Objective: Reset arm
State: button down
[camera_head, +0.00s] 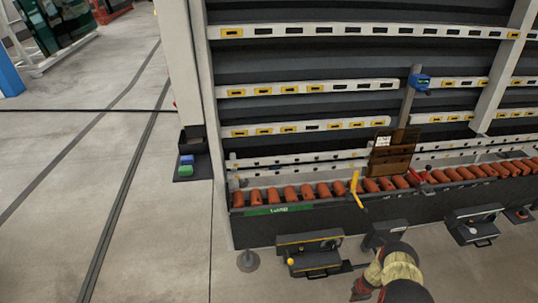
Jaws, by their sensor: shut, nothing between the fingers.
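Part of my arm shows at the bottom edge, right of centre, as a banded yellowish link with dark and reddish parts beside it. I cannot make out any gripper fingers, so my gripper is not in view. The vertical washer (330,69) stands in front of me, with white slotted rails across dark panels. A row of orange-red rollers (305,192) runs along its lower front.
A yellow lever (356,189) stands up at the roller row. Black pedal boxes (310,252) and (473,226) lie on the floor before the washer. A brown box (391,152) sits above the rollers.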

jog(key=s+a+r+m+g+y, duration=0.2)
jog(key=s+a+r+m+g, duration=0.15)
jog(key=s+a+m, duration=0.6)
jog(key=w+a+r+m, duration=0.15)
jog(key=r+m, duration=0.35)
jog(key=r, duration=1.8)
jog(key=w+a+r+m, duration=0.1)
jog(key=a+r+m, duration=0.35)
jog(key=r, duration=1.85)
jog(key=s+a+r+t, duration=0.2)
jog(key=s+a+r, duration=0.2)
jog(key=r, duration=0.8)
jog(key=s+a+r+t+h, duration=0.1)
jog(key=s+a+r+t, duration=0.2)
jog(key=s+r, duration=0.4)
jog(key=s+a+r+t+h, duration=0.1)
jog(key=s+a+r+t, duration=0.2)
jog(key=r, duration=1.5)
jog(key=shift+s+a, duration=0.95)
jog(key=shift+s, duration=0.3)
